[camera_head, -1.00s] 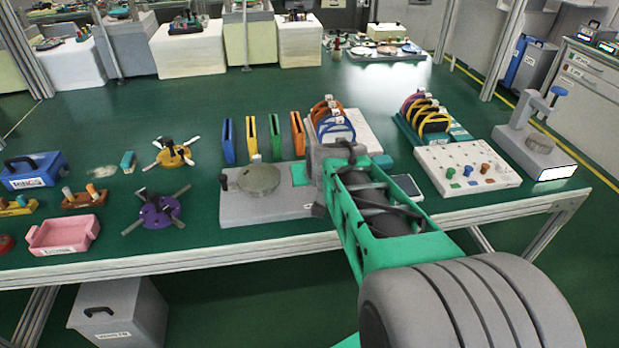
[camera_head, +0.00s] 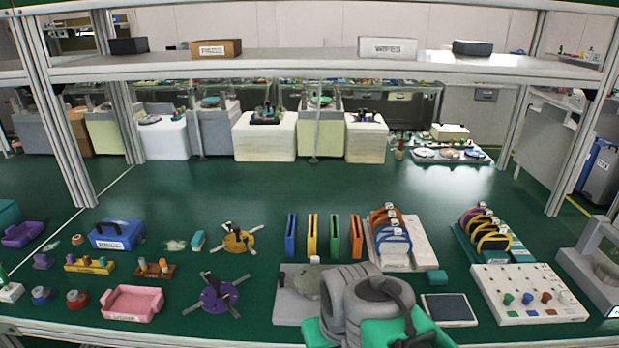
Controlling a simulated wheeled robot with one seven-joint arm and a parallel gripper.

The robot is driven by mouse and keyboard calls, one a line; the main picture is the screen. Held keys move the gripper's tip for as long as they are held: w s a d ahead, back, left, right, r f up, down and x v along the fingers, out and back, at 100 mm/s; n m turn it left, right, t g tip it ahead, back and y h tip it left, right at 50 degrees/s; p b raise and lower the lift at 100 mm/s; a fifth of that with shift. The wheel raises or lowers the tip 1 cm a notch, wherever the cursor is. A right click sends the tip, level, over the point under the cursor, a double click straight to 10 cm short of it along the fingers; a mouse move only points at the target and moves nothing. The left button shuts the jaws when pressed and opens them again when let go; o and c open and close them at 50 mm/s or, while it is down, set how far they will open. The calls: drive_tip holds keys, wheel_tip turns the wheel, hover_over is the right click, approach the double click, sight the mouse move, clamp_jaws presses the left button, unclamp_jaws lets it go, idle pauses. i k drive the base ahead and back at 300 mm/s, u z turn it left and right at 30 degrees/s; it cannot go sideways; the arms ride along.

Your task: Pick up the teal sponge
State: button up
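A small teal block (camera_head: 198,240), which looks like the teal sponge, lies on the green bench top left of centre. It is just left of a yellow hub with spread arms (camera_head: 238,238) and right of a pale smear. Another teal piece (camera_head: 436,278) lies right of centre, beside the dark flat pad; I cannot tell what it is. My arm's grey and green links show at the bottom centre, well right of the teal block. My gripper itself is not visible.
A purple hub with spread arms (camera_head: 219,294) and a pink tray (camera_head: 133,303) lie in front of the teal block. A blue case (camera_head: 117,234) stands to its left. Coloured upright holders stand to its right. A shelf (camera_head: 300,68) spans above.

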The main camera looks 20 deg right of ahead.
sight(432, 277)
drive_tip(key=z, duration=1.4)
drive_tip(key=i, duration=0.85)
drive_tip(key=u, duration=2.3)
